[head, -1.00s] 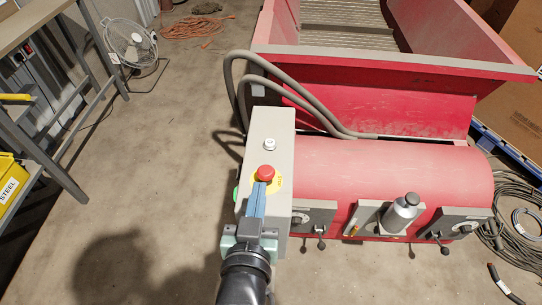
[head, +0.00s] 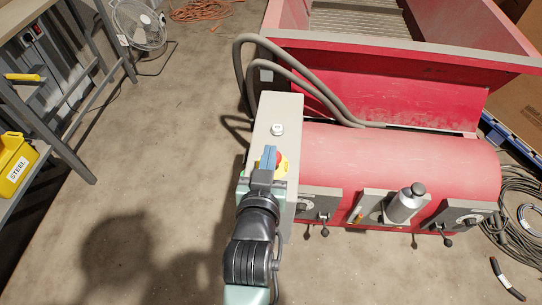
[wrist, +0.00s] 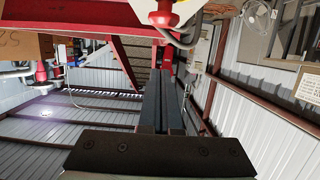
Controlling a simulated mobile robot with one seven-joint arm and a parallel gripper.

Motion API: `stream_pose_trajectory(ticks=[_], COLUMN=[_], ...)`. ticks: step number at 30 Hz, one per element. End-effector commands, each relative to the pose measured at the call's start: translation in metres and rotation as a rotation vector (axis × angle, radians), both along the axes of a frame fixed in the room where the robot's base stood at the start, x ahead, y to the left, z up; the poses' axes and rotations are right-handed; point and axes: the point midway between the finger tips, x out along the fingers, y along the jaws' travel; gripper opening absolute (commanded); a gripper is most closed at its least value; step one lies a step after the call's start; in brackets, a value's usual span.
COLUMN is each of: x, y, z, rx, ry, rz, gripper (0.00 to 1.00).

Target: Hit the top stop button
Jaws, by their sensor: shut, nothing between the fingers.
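The red stop button sits on a yellow disc (head: 281,168) on top of the grey control box (head: 264,108). In the head view my gripper (head: 268,150) covers most of the button. In the wrist view the red button cap (wrist: 164,18) shows at the top centre, with a bit of yellow beside it. My gripper's fingers also show there (wrist: 164,75), shut together and empty, with their tips close to the button. I cannot tell whether they touch it.
A small white button (head: 277,129) sits behind the red one on the same box. Grey hoses (head: 243,75) arch behind the box. The red machine (head: 400,165) fills the right, with levers and a grey canister (head: 404,205) in front.

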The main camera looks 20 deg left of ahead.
Motion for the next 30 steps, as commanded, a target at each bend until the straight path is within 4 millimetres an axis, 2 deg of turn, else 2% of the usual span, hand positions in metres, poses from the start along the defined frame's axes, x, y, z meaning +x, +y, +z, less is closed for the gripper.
stream_pose_trajectory(ticks=[1,5,7,12,26,30], x=[0.010,0.031,0.029,0.029,0.029,0.029], y=[0.003,0.009,0.009,0.009,0.008,0.008], z=[-0.002,-0.008,-0.024,-0.042,-0.048,-0.061], rx=[0.001,0.002,-0.001,0.000,0.001,0.000], ry=[-0.003,-0.003,0.005,0.001,-0.001,0.001], rz=[0.000,0.001,0.001,0.002,0.001,0.001], gripper=[0.00,0.00,0.00,0.00,0.00,0.00])
